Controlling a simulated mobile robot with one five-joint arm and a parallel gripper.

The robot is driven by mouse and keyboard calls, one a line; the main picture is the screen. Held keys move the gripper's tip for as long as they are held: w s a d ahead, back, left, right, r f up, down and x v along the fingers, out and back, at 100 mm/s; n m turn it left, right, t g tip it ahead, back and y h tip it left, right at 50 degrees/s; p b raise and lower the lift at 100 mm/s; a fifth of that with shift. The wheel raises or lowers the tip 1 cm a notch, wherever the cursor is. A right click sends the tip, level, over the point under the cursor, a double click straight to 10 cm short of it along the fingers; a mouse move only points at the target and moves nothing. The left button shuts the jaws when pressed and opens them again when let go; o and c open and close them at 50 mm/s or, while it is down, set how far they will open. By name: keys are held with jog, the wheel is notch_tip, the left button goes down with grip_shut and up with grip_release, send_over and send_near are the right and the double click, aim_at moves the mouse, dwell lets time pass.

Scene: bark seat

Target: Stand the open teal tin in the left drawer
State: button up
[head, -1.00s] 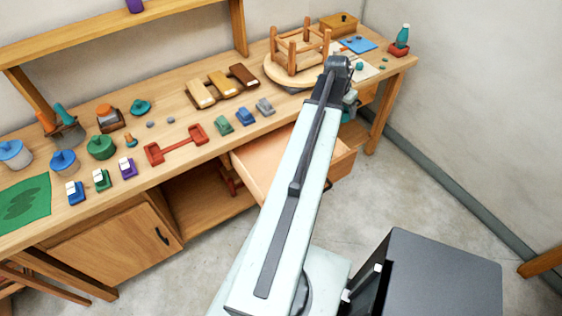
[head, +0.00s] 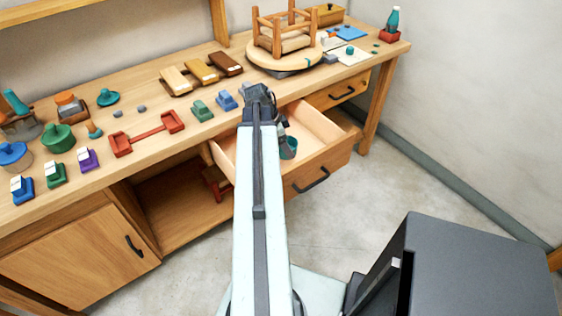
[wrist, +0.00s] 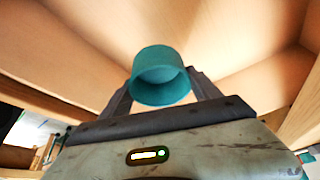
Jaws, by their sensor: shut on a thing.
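The teal tin (head: 289,149) is in my gripper, within the outline of the pulled-out left drawer (head: 322,126). In the wrist view the tin (wrist: 160,77) sits between the two dark fingers of my gripper (wrist: 163,88), its round open mouth facing the camera. The pale wooden drawer floor and walls (wrist: 225,32) spread out behind it. I cannot tell whether the tin's base touches the drawer floor. In the head view my arm hides part of the drawer and most of my gripper.
A shut drawer (head: 337,92) is to the right of the open one. The bench top (head: 150,103) above holds a red two-ended piece (head: 147,134), green and blue blocks (head: 202,110) and an upturned stool (head: 285,35). Free drawer floor shows right of the tin.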

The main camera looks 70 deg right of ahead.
notch_tip(320, 180, down, 8)
jog(key=b, duration=0.5)
jog(key=shift+r+b, duration=0.25)
jog(key=shift+b, duration=0.15)
jog(key=shift+r, duration=0.25)
jog(key=shift+f, duration=0.25)
jog(key=o, duration=1.6)
jog(key=shift+r, duration=0.1)
jog(key=p+v, duration=1.1)
jog(key=v, duration=0.1)
jog(key=shift+r, duration=0.1)
